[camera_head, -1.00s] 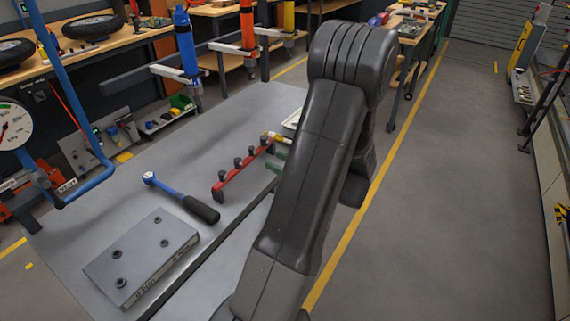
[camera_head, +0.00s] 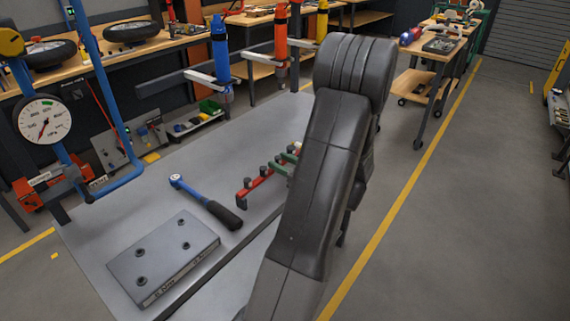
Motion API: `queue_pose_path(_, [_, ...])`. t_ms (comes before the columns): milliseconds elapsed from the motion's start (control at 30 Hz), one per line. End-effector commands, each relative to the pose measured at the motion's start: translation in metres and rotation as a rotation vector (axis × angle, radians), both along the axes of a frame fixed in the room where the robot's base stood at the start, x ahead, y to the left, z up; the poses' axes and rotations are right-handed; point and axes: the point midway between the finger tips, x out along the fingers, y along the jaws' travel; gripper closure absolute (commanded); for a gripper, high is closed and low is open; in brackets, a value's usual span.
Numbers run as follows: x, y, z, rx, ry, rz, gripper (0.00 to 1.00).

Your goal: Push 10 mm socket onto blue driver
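The blue driver (camera_head: 219,42) hangs upright at the back, beside a pale horizontal bracket, its dark tip pointing down. A red rail (camera_head: 252,190) lies on the grey bench, with several dark sockets (camera_head: 263,171) on it. A green rail (camera_head: 279,168) shows just behind, partly covered by my arm. I cannot tell which socket is the 10 mm one. My arm rises through the middle of the picture, and its far end goes behind its own links. My gripper is hidden there.
A blue-and-black ratchet wrench (camera_head: 207,203) and a grey block with bolts (camera_head: 163,255) lie on the bench (camera_head: 115,220). Orange (camera_head: 281,36) and yellow (camera_head: 322,24) drivers hang right of the blue one. A blue pipe frame with a gauge (camera_head: 44,120) stands left. The right floor is open.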

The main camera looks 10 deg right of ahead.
Motion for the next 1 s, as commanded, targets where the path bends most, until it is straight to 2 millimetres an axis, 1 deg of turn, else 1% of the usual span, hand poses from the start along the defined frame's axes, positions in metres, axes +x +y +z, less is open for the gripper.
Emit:
queue_pose_path(100, [0.000,0.000,0.000,0.000,0.000,0.000,0.62])
queue_pose_path(300, [0.000,0.000,0.000,0.000,0.000,0.000,1.00])
queue_pose_path(567, [0.000,0.000,0.004,0.000,0.000,0.000,1.00])
queue_pose_path(1000, [0.000,0.000,0.026,-0.001,-0.001,0.000,1.00])
